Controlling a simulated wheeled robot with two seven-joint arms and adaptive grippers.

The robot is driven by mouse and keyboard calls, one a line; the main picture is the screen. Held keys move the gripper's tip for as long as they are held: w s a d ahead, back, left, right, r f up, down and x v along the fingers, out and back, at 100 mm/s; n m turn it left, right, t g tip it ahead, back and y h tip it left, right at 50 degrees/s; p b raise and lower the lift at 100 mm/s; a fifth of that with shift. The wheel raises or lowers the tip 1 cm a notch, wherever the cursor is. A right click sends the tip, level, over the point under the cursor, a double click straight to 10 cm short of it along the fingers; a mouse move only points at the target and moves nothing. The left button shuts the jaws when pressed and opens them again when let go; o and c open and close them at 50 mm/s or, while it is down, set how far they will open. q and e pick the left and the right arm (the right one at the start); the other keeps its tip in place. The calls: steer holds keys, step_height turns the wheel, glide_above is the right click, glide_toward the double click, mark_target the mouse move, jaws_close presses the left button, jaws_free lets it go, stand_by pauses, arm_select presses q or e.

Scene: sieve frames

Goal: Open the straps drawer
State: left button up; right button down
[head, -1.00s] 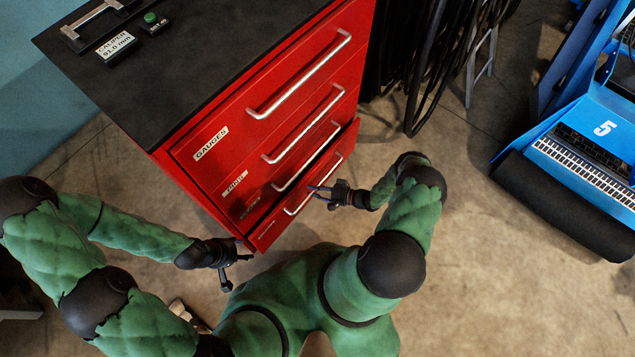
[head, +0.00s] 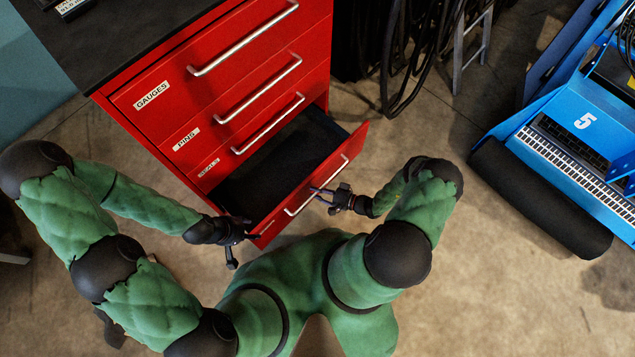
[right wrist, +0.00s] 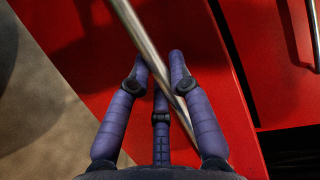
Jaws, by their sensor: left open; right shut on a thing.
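The red drawer cabinet (head: 140,97) stands at the upper left in the head view, with labels GAUGES, PINS and a blurred one on its upper drawers. The bottom drawer (head: 350,143) stands well open; its dark inside looks empty. Its label is not readable. My right gripper (head: 318,193) is shut on the bottom drawer's silver bar handle (head: 293,211). In the right wrist view the fingers (right wrist: 160,75) close around the handle (right wrist: 143,40). My left gripper (head: 242,238) is open beside the drawer's near left corner, holding nothing.
The upper drawers are closed, with bar handles (head: 258,90). A blue machine marked 5 (head: 560,130) with a black roller (head: 540,200) stands at right. Concrete floor (head: 430,130) lies clear between them.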

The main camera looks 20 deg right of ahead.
stand_by(0.3)
steer(key=c, duration=1.1)
jaws_free()
steer(key=v, duration=1.2)
